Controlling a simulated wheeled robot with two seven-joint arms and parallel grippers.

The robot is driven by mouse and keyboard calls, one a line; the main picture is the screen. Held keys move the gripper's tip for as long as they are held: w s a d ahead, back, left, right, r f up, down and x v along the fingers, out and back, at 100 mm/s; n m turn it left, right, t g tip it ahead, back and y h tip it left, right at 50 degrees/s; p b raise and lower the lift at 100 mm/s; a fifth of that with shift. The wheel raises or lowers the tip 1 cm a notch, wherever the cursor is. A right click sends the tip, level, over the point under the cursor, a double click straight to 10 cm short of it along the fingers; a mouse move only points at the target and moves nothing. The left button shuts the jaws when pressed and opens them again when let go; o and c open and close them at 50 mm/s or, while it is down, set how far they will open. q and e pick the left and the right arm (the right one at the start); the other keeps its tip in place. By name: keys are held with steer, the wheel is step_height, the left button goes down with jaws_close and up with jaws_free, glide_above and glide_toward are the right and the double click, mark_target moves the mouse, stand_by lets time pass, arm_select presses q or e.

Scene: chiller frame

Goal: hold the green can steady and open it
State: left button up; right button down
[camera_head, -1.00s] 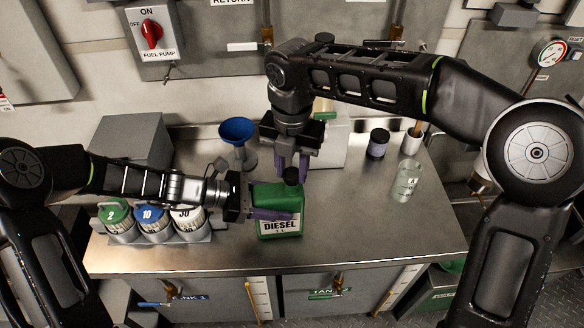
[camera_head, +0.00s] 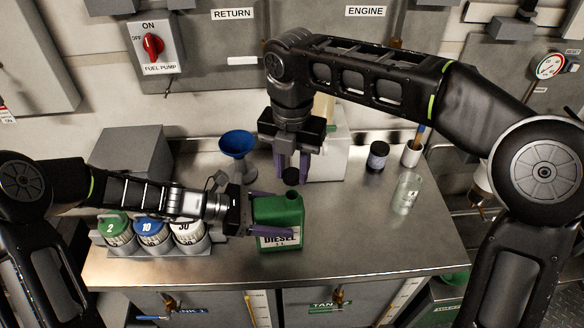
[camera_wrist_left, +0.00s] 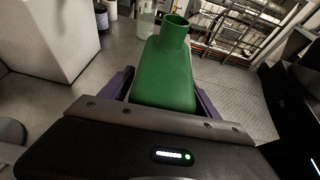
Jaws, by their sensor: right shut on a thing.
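The green can (camera_head: 278,215), labelled DIESEL, stands upright on the metal bench. Its neck is uncapped and open at the top, and the can also shows in the left wrist view (camera_wrist_left: 165,75). My left gripper (camera_head: 270,213) has its purple fingers on opposite sides of the can and is shut on it. My right gripper (camera_head: 292,180) points down just above and behind the can. It is shut on the black cap (camera_head: 290,176), which is clear of the neck.
A rack of numbered containers (camera_head: 150,235) stands left of the can. A blue funnel (camera_head: 238,142) is behind it. A dark jar (camera_head: 377,155), a brush cup (camera_head: 412,153) and a clear beaker (camera_head: 406,194) stand to the right. The bench front right is clear.

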arm_select(q)
steer(key=shift+o, duration=0.8)
steer(key=shift+a, duration=0.1)
steer(key=shift+a+r, duration=0.15)
steer(key=shift+a, duration=0.15)
arm_select(e)
steer(key=shift+f, duration=0.15)
arm_select(q)
steer(key=b+v, duration=0.1)
steer(key=v, duration=1)
steer(key=shift+b, duration=0.35)
arm_select(e)
steer(key=shift+f, duration=0.75)
arm_select(q)
steer(key=shift+a, duration=0.1)
steer(key=shift+s, duration=0.1)
